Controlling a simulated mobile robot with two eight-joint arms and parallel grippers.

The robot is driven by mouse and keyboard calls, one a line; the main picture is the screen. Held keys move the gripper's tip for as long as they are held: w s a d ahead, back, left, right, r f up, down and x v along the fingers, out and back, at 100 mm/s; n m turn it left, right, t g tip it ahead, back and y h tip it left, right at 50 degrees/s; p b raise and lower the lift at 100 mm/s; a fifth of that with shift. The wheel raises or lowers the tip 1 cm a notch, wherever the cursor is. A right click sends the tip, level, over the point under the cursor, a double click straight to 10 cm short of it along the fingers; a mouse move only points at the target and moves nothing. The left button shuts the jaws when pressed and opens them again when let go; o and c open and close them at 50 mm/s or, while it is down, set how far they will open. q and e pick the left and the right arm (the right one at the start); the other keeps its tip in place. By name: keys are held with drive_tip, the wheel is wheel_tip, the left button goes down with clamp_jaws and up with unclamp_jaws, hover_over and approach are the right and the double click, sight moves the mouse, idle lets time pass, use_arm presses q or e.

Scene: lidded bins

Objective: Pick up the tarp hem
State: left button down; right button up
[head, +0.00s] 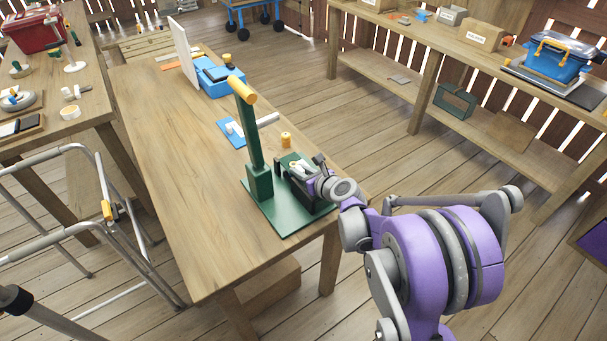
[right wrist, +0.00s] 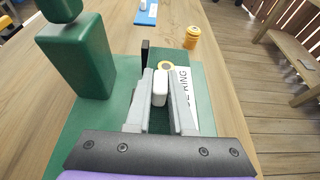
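What I take for the tarp hem is a flat blue piece (head: 226,137) with a white tab, lying on the wooden table beyond the green press. A blue piece with a white part also shows at the top of the right wrist view (right wrist: 145,17). My right gripper (head: 302,172) is at the green press (head: 259,184), away from the blue piece. My left gripper is out of view.
The press has an upright lever with a yellow handle (head: 242,90). A blue bin (head: 218,88) and a white panel (head: 184,52) stand at the table's far end. The table's left side is clear.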

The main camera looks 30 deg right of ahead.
clamp_jaws()
